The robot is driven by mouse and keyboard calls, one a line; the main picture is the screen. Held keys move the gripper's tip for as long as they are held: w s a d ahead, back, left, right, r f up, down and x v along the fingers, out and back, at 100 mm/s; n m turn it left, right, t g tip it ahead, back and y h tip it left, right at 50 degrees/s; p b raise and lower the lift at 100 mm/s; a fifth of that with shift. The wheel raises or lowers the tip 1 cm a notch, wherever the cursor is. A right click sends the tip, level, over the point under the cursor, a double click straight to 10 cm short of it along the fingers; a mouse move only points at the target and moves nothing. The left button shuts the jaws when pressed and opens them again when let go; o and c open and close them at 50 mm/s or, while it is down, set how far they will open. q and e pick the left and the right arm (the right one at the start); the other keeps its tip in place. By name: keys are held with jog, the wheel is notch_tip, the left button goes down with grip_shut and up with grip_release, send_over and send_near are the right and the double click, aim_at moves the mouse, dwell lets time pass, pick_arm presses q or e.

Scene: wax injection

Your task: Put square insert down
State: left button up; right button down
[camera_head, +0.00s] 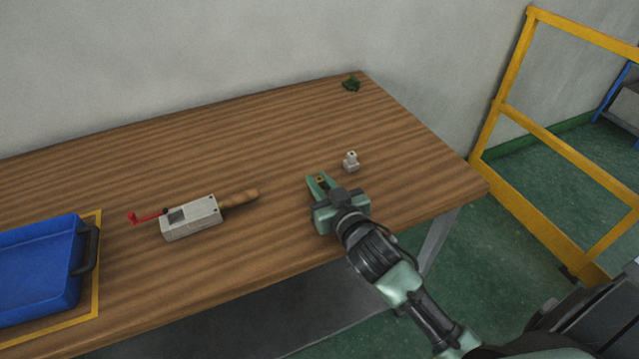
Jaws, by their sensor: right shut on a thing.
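My right gripper (318,179) reaches in from the lower right, low over the wooden table (250,140) right of its middle. Its green fingers are shut on a small brownish piece, the square insert (322,181), mostly hidden between them. I cannot tell whether the insert touches the table. A small light-grey block with a knob on top (351,162) stands just right of and behind the fingertips. My left gripper is not in view.
A grey box tool with a red crank (190,218) and wooden handle lies left of the gripper. A blue tray (40,268) sits at the far left. A yellow rail (540,130) stands right.

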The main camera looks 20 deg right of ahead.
jog(key=shift+f, duration=0.1)
jog(key=c, duration=1.4)
grip_release()
jog(key=shift+o, duration=0.2)
jog(key=shift+s, duration=0.35)
jog(key=s, duration=0.3)
jog(key=s+r, duration=0.1)
jog(key=s, duration=0.3)
jog(key=s+r+b, duration=0.1)
jog(key=s, duration=0.3)
jog(key=shift+s, duration=0.1)
